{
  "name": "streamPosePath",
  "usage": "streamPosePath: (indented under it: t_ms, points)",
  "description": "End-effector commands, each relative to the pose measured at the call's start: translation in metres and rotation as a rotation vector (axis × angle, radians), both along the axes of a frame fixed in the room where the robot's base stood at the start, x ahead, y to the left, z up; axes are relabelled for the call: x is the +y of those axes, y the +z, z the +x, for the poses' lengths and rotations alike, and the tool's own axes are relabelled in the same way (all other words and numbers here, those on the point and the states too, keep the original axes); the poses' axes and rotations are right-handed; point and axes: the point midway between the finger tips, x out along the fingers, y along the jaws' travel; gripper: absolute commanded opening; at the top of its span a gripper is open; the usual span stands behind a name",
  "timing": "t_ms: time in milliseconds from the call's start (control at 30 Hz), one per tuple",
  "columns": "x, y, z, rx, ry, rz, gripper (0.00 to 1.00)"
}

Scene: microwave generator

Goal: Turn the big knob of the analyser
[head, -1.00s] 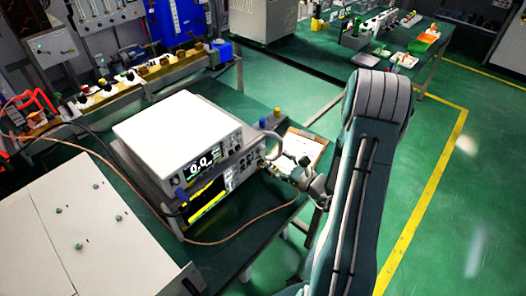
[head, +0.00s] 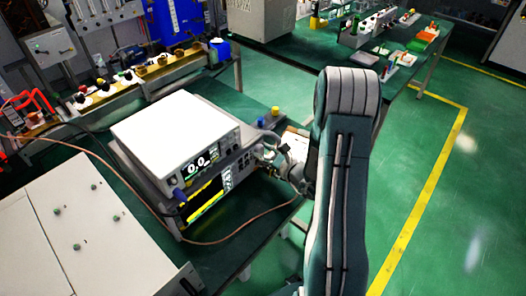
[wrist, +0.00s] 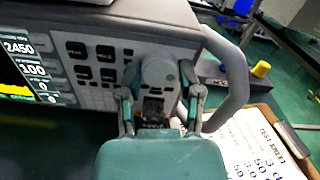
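The analyser (head: 208,203) is the lower instrument of a stack on the table, with a yellow trace on its screen. In the wrist view its grey front panel (wrist: 85,72) shows buttons and readouts. The big round knob (wrist: 158,68) is at the panel's right end, near a curved handle. My gripper (wrist: 161,72) is open, with one finger on each side of the knob; a small gap seems to show, but contact is unclear. In the head view my gripper (head: 268,152) is at the analyser's right end and hides the knob.
A white-topped instrument (head: 178,130) sits on the analyser. The grey curved handle (wrist: 232,75) stands close to my right finger. A clipboard (wrist: 268,145) lies on the table at the right. A cable (head: 240,230) runs across the table front.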

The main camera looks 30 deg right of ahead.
Motion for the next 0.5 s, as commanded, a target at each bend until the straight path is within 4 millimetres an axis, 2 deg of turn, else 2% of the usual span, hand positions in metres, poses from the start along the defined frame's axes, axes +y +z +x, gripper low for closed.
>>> streamPosePath:
  t_ms: [167, 500]
  points:
    - [-0.0006, -0.0001, 0.0003, 0.008, -0.001, 0.022, 0.00]
    - [-0.0014, 0.0000, 0.0006, 0.098, -0.002, 0.269, 0.00]
